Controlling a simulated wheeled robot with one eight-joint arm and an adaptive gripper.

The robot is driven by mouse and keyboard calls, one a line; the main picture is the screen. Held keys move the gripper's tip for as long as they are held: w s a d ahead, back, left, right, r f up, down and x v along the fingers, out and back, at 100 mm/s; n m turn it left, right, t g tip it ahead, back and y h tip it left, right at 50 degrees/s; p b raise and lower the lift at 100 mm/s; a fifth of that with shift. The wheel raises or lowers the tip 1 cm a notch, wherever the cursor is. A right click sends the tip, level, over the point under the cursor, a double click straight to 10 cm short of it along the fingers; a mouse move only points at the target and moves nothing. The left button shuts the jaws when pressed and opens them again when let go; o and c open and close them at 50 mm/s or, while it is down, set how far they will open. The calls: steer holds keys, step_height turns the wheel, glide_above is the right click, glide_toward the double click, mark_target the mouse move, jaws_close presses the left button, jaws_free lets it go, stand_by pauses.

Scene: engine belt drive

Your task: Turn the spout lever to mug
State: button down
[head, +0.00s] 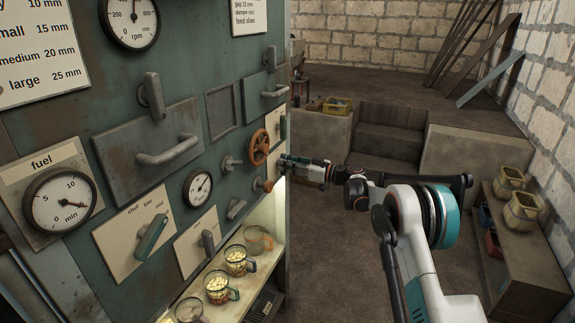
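My gripper (284,162) is at the right edge of the green machine panel, its tip pointing left. It is small here, and I cannot tell whether it is open or shut. A teal lever (150,238) sits tilted on a cream plate with small labels, the first reading like "shut". A grey lever (207,243) stands nearly upright on another cream plate whose words are too small to read. A further small lever (283,127) is at the panel's right edge, just above my gripper. I cannot tell which is the spout lever. Mugs (240,260) stand on a lit shelf below.
An orange handwheel (259,147) and an orange knob (263,185) stick out left of my gripper. A drawer with a bar handle (168,150) and a fuel gauge (60,199) are farther left. Steps (385,140) stand behind. The floor to the right is partly clear.

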steer(key=shift+m, duration=0.3)
steer(key=m, duration=0.5)
steer(key=m+b, duration=0.1)
steer(key=m, duration=0.5)
steer(key=f+m+b, duration=0.1)
steer(key=m, duration=0.5)
steer(key=shift+w+d, duration=0.2)
steer(key=shift+w, duration=0.2)
steer(key=shift+m, duration=0.3)
steer(key=c, duration=1.5)
jaws_free()
